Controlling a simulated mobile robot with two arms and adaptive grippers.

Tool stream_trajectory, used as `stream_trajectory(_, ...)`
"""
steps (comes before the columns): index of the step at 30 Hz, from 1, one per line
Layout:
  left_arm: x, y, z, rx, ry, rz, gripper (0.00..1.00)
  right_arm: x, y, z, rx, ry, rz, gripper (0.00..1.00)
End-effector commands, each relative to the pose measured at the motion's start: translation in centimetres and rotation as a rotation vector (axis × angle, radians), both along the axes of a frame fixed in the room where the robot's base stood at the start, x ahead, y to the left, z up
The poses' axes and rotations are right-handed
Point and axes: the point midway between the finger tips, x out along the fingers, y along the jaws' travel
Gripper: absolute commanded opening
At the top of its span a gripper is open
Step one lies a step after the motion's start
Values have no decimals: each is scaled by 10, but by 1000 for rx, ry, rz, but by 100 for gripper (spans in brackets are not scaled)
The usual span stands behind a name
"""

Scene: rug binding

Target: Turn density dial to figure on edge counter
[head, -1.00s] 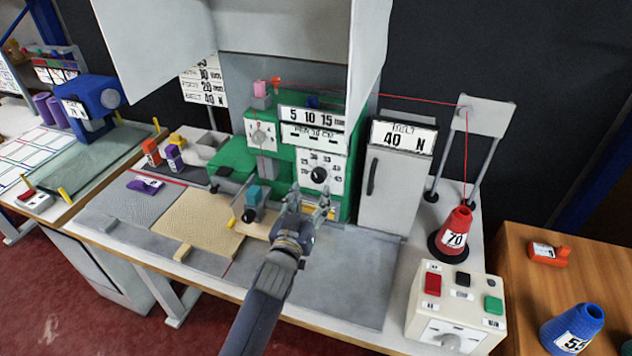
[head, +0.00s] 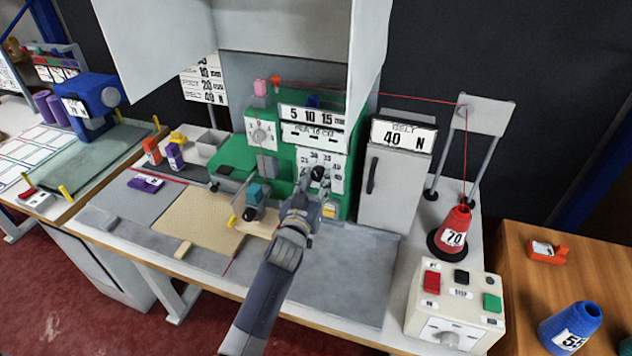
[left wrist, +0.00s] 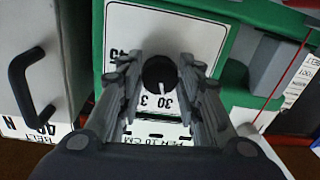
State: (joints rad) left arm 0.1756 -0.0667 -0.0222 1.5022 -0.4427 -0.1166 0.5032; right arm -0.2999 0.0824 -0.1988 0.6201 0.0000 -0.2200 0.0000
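The density dial is a round black knob (head: 320,173) on a white number plate on the green machine. In the left wrist view the knob (left wrist: 160,74) lies between my left gripper's fingers, its white mark toward the 30, with the picture upside down. My left gripper (head: 316,190) is at the plate. Its fingers (left wrist: 165,66) stand apart on both sides of the knob; contact is not clear. I cannot tell which item is the edge counter. My right gripper is out of view.
A grey cabinet (head: 392,190) with a black handle stands right of the dial. A red cone marked 70 (head: 455,232) and a button box (head: 452,305) are farther right. A teal-topped black part (head: 255,198) is close left of my gripper. A blue machine (head: 92,98) stands far left.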

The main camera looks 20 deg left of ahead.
Motion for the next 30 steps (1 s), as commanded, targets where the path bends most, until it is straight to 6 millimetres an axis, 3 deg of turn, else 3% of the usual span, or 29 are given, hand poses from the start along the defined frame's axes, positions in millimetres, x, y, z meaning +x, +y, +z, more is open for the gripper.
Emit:
stream_trajectory(14, 0, 0, -1, 77, -3, 0, 9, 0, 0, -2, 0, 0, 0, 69)
stream_trajectory(30, 0, 2, -2, 538, -17, -1, 9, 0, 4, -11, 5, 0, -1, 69)
